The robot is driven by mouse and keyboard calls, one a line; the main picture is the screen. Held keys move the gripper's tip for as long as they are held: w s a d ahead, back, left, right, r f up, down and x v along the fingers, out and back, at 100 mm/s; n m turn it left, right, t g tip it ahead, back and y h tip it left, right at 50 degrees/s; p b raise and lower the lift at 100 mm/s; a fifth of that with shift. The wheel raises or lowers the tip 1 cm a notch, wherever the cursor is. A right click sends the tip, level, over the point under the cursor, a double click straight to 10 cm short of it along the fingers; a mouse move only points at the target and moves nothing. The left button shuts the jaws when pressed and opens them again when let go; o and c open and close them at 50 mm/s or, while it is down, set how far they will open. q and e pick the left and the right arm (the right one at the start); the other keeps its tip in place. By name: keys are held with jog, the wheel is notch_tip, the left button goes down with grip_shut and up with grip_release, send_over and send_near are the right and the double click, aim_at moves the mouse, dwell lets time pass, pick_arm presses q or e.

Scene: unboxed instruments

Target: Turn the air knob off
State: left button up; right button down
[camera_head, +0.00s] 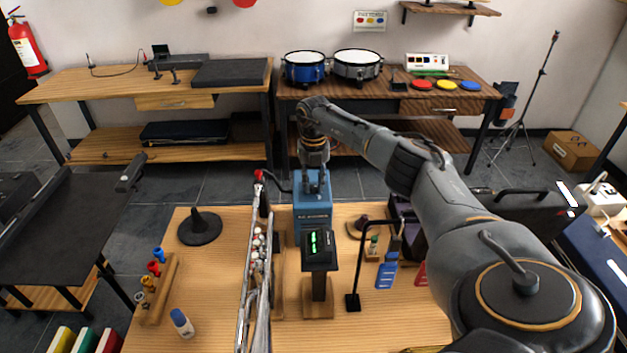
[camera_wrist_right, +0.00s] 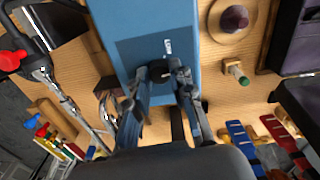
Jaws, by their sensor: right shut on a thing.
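The blue box (camera_head: 312,218) stands upright on the wooden table near the middle of the head view. It also fills the upper middle of the right wrist view (camera_wrist_right: 150,25). A small white mark (camera_wrist_right: 167,46) shows on the blue face beside the knob. My left gripper is not in view.
A dark device with a green display (camera_head: 317,244) stands in front of the box. A silver wind instrument (camera_head: 258,265) stands close to its left. A black stand (camera_head: 357,270) and a dark case (camera_head: 405,222) are at the right.

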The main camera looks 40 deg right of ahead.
aim_at(313, 186)
jog(key=shift+m, duration=0.6)
jog(key=c, duration=1.1)
grip_release()
jog(key=shift+c, duration=0.2)
notch_tip(313, 186, up, 12)
